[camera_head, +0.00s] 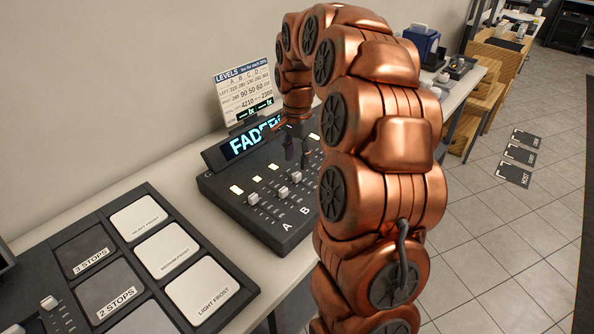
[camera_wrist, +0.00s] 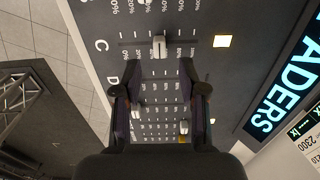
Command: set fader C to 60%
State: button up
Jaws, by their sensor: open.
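Fader C is the row marked C in the wrist view, with a pale cap (camera_wrist: 159,46) partway along its printed percent scale; its exact value is hard to read. A cap that looks like the same one (camera_head: 296,177) shows on the console in the head view. My gripper (camera_wrist: 158,68) is open and empty, its two dark fingers spread on either side of the line of the cap. The cap lies just beyond the fingertips in the picture, and I see no contact. In the head view my gripper (camera_head: 297,150) hangs over the console, partly hidden by my arm.
The fader console (camera_head: 228,208) has other caps on fader A (camera_head: 253,198) and fader B (camera_head: 283,192) close by. A lit FADERS display (camera_head: 247,141) and a LEVELS card (camera_head: 245,97) stand behind. A frost and stops panel (camera_head: 165,213) lies at left.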

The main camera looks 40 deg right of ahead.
aim_at(297, 174)
jog(key=shift+f+p, duration=0.6)
jog(key=shift+f, duration=2.2)
grip_shut()
